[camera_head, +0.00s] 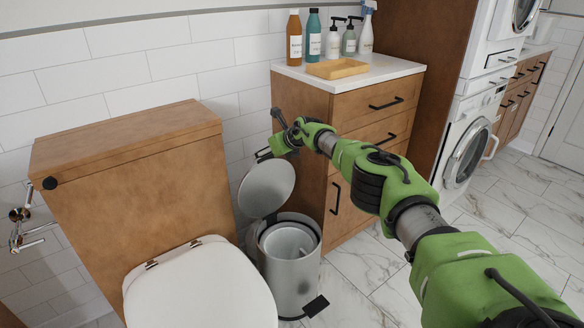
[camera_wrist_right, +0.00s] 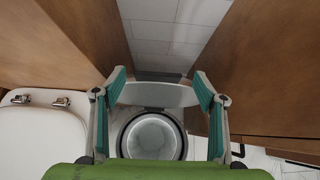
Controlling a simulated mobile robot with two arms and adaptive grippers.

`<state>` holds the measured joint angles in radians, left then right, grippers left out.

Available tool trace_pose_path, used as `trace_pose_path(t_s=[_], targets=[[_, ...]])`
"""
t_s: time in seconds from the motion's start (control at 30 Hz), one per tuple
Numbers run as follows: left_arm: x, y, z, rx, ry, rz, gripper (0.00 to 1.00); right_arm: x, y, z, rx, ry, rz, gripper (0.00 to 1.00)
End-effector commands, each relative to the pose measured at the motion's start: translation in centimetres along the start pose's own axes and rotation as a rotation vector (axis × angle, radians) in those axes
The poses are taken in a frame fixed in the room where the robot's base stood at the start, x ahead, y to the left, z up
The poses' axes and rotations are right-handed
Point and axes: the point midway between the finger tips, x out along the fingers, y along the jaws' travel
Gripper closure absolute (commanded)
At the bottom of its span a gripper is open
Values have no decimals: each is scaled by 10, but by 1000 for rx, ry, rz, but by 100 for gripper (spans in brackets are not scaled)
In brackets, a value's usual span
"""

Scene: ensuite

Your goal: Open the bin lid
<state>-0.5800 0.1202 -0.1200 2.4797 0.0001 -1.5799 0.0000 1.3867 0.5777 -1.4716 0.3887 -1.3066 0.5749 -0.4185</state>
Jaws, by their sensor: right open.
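The bin (camera_head: 290,275) is a grey metal pedal bin standing on the floor between the toilet and the wooden cabinet. Its round lid (camera_head: 266,187) is raised and tilted up towards the wall, so the bin's inside shows. In the right wrist view the lid (camera_wrist_right: 158,94) is seen as a pale band between the fingers, above the open bin mouth (camera_wrist_right: 151,136). My right gripper (camera_head: 268,134) is open above the lid, with its fingers spread; it also shows in the right wrist view (camera_wrist_right: 160,78). I cannot tell whether it touches the lid. My left gripper is not in view.
The toilet (camera_head: 200,285) with its wooden tank box stands close on the left. The black pedal (camera_head: 316,305) faces open marble floor at the front right.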

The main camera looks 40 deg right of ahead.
Motion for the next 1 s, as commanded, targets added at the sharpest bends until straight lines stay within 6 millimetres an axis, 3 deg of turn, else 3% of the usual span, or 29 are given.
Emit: trace_pose_path(t_s=[0.33,1.0], targets=[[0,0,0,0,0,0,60,-23,2,-4,0,0,4,35],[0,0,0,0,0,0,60,-88,2,-60,3,3,5,35]])
